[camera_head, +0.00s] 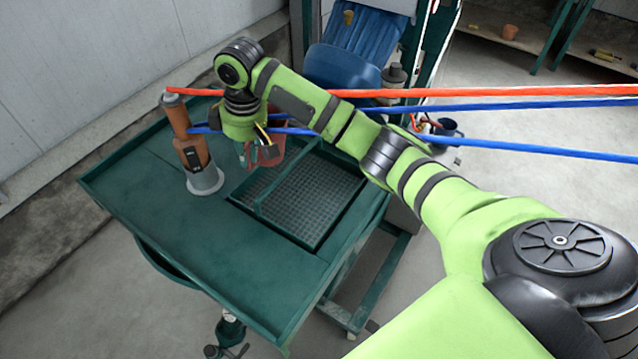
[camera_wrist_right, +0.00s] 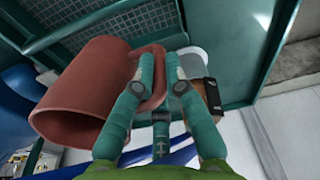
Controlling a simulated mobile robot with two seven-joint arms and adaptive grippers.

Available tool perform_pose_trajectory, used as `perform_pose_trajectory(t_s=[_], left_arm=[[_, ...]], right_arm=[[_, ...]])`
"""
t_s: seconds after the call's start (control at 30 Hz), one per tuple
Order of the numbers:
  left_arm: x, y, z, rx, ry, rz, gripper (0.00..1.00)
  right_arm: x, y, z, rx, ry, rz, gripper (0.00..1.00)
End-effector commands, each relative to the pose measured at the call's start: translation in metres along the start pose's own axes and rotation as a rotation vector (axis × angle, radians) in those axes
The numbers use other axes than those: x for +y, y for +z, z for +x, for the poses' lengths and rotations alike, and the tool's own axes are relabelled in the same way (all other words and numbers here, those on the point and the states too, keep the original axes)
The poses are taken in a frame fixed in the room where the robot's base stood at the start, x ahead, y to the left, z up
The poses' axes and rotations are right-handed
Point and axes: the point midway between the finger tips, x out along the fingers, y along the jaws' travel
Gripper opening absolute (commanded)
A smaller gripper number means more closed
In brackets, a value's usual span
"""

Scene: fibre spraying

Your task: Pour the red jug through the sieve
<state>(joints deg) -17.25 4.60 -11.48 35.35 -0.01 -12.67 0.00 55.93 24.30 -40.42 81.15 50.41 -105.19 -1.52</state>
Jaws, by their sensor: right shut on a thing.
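The red jug (camera_head: 270,155) shows in part behind my right gripper (camera_head: 252,152) in the head view, above the left rear part of the green table. In the right wrist view the jug (camera_wrist_right: 85,92) fills the left side, and the teal fingers (camera_wrist_right: 162,68) of my right gripper are shut on its handle (camera_wrist_right: 156,85). The sieve (camera_head: 318,195), a dark mesh in a rectangular frame, is set in the table right of and below the jug. My left gripper is not in view.
An orange-brown cylindrical tool (camera_head: 193,150) stands on a pale round base left of the gripper. Red and blue hoses (camera_head: 480,92) cross the view near my arm. The table's front left (camera_head: 190,235) is clear.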

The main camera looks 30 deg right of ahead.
Motion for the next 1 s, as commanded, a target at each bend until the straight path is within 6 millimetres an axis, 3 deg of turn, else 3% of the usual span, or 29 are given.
perform_pose_trajectory(t_s=[0.13,0.47,1.0], left_arm=[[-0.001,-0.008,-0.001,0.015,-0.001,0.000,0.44],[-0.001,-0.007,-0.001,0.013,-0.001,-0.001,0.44],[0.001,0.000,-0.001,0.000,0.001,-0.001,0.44]], right_arm=[[0.000,0.006,-0.001,0.076,0.013,0.001,0.00],[-0.001,0.018,-0.011,0.239,0.032,0.003,0.00],[-0.005,0.044,0.000,0.505,0.062,-0.003,0.00]])
